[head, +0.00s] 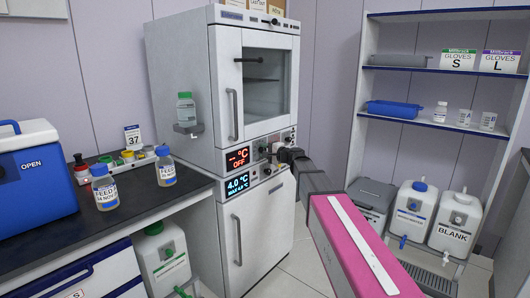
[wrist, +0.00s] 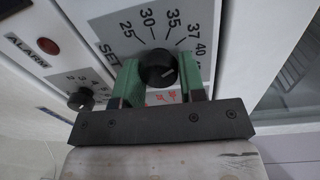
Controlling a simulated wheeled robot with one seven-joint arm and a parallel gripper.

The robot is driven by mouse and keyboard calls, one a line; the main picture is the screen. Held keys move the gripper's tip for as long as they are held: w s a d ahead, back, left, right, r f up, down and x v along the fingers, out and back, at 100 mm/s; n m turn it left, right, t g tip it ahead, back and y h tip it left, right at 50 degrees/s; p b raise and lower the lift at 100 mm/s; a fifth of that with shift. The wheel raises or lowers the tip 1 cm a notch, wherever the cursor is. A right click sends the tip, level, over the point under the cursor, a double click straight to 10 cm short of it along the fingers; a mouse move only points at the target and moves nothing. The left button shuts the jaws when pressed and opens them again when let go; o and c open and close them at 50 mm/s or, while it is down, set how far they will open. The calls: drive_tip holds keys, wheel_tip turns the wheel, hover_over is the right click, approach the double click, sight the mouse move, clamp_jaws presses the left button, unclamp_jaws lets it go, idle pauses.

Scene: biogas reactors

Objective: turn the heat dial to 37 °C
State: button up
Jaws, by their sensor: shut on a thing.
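The heat dial (wrist: 157,68) is a black round knob on a pale panel, with a printed scale reading 25, 30, 35, 37, 40 and on around it. A pale pointer line on the knob slants up and right, roughly toward the 37 to 40 side; I cannot tell the exact setting. My gripper (wrist: 158,84) has its green fingers closed on either side of the knob. In the head view my gripper (head: 288,156) reaches the cabinet's control panel and hides the dial. The red display (head: 238,158) shows dashes, °C and OFF.
A smaller black knob (wrist: 80,98) and a red alarm lamp (wrist: 48,46) sit left of the dial. A blue display (head: 237,184) reads 4.0 °C. The cabinet door handle (head: 232,114) juts out above. A bench with bottles (head: 104,190) stands left.

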drive_tip(key=o, duration=0.9)
drive_tip(key=v, duration=1.1)
drive_tip(key=s+d+f+n+g+h, duration=0.25)
drive_tip(key=s+f, duration=0.45)
drive_tip(key=f, duration=0.4)
drive_tip(key=s+d+f+n+g+h, duration=0.2)
drive_tip(key=s+f+n+g+h, duration=0.15)
drive_tip(key=s+f, duration=0.55)
drive_tip(key=s+d+f+g+h, duration=0.1)
drive_tip(key=s+d+f+h, duration=0.1)
drive_tip(key=s+d+f, duration=0.1)
drive_tip(key=s+d+f+n+g+h, duration=0.1)
drive_tip(key=s+d+f+g+h, duration=0.1)
drive_tip(key=f, duration=0.4)
drive_tip(key=s+d+f+n+g+h, duration=0.1)
drive_tip(key=s+d+f+h, duration=0.2)
drive_tip(key=s+d+f, duration=0.1)
drive_tip(key=shift+s+d+f+g+h, duration=0.1)
drive_tip(key=shift+s+d+g+h, duration=0.1)
drive_tip(key=shift+s+d, duration=0.35)
drive_tip(key=shift+s+d+f+g+h, duration=0.1)
drive_tip(key=shift+s+d+g+h, duration=0.15)
drive_tip(key=shift+s, duration=0.5)
